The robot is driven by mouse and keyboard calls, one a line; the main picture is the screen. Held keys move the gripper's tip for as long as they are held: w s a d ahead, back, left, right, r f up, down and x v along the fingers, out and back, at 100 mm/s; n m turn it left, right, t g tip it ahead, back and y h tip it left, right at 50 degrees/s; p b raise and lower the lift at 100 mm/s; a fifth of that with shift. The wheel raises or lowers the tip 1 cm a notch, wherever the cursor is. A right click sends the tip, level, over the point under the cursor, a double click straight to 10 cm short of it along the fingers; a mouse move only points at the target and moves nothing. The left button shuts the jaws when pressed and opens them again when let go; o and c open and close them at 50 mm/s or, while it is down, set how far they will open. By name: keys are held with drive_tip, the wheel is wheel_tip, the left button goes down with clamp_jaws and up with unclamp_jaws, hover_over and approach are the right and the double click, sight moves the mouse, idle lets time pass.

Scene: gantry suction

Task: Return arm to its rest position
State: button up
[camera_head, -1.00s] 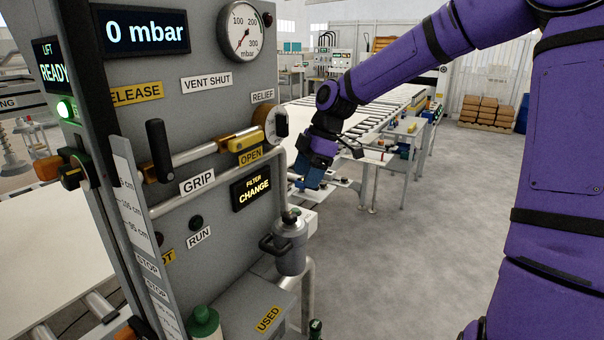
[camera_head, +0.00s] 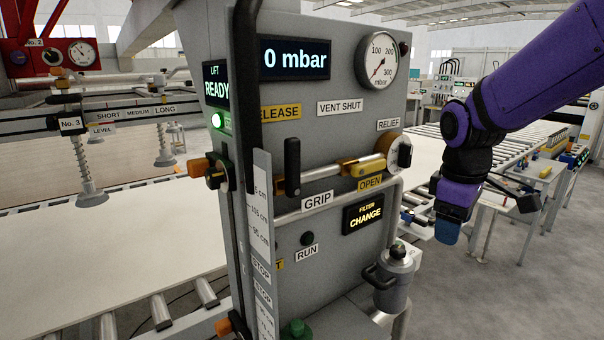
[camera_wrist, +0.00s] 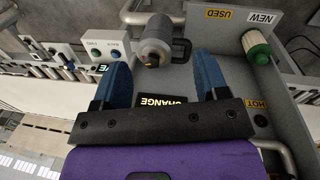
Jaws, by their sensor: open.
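My purple arm comes in from the upper right in the head view. My gripper (camera_head: 447,230) points down, to the right of the grey control panel (camera_head: 330,115) and apart from it. In the wrist view my gripper (camera_wrist: 163,78) shows two blue fingers spread apart with nothing between them. Beyond the fingers is the grey filter canister (camera_wrist: 153,45) with its handle, which also shows in the head view (camera_head: 388,278) at the panel's lower right.
The panel carries a gauge (camera_head: 382,60), a 0 mbar display (camera_head: 295,59), a GRIP lever (camera_head: 292,167) and a FILTER CHANGE display (camera_head: 363,213). A white sheet (camera_head: 110,250) lies on rollers at left, under suction cups. Grey floor (camera_head: 500,290) is open at lower right.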

drive_tip(key=s+d+r+m+t, duration=0.1)
drive_tip(key=s+r+m+t, duration=0.1)
drive_tip(key=s, duration=0.6)
drive_tip(key=s+d+r+m+t+y, duration=0.1)
drive_tip(key=s+d+r+m+t, duration=0.1)
drive_tip(key=s+r+m, duration=0.3)
drive_tip(key=s+m, duration=0.2)
drive_tip(key=s, duration=0.2)
drive_tip(key=shift+s+d, duration=0.15)
drive_tip(key=shift+d, duration=0.15)
drive_tip(key=shift+c, duration=0.4)
